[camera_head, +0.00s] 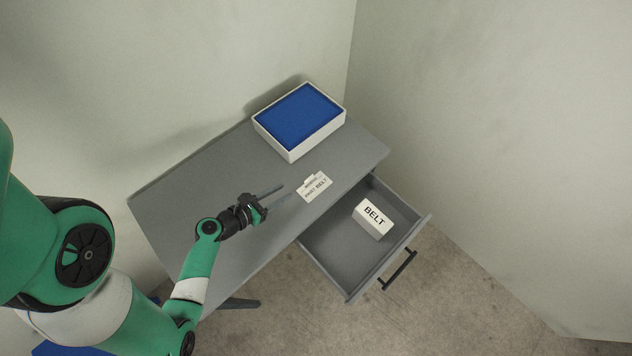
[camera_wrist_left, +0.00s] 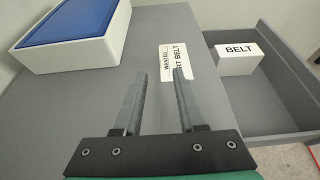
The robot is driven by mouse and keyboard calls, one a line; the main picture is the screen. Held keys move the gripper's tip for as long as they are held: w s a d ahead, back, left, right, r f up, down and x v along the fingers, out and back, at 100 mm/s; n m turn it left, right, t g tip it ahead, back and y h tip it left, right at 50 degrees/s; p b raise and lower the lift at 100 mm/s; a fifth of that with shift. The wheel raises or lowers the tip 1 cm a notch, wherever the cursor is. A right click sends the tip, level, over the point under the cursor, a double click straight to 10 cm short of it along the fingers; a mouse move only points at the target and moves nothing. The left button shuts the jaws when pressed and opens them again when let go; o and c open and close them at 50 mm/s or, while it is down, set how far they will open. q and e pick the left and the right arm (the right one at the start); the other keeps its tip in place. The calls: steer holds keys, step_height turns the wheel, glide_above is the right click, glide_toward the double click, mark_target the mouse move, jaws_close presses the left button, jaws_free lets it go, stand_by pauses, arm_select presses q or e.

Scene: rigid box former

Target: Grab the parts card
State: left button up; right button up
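The parts card (camera_head: 315,186) is a small white card with black lettering, standing or lying on the grey desk top near the open drawer's edge. In the left wrist view the card (camera_wrist_left: 175,62) shows just beyond the fingertips, partly hidden by the right finger. My left gripper (camera_head: 280,192) is open and empty, a short way to the left of the card in the head view, with its fingers pointing towards it. In the left wrist view the two fingers of my left gripper (camera_wrist_left: 160,75) are apart with desk between them. My right gripper is not in view.
A white tray with a blue inside (camera_head: 290,150) stands at the back of the desk (camera_head: 180,190). The open drawer (camera_head: 335,252) juts out at the right and holds a white box marked BELT (camera_head: 374,222). The desk's left part is clear.

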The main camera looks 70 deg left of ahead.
mark_target(308, 178)
arm_select(q)
steer(key=shift+a+f, duration=0.15)
steer(key=b+x, duration=0.1)
steer(key=x, duration=0.5)
steer(key=shift+w+b, duration=0.15)
steer(key=shift+b, duration=0.2)
steer(key=b+x, duration=0.1)
steer(key=x, duration=0.4)
steer(key=shift+w+b, duration=0.1)
steer(key=shift+b, duration=0.2)
jaws_close()
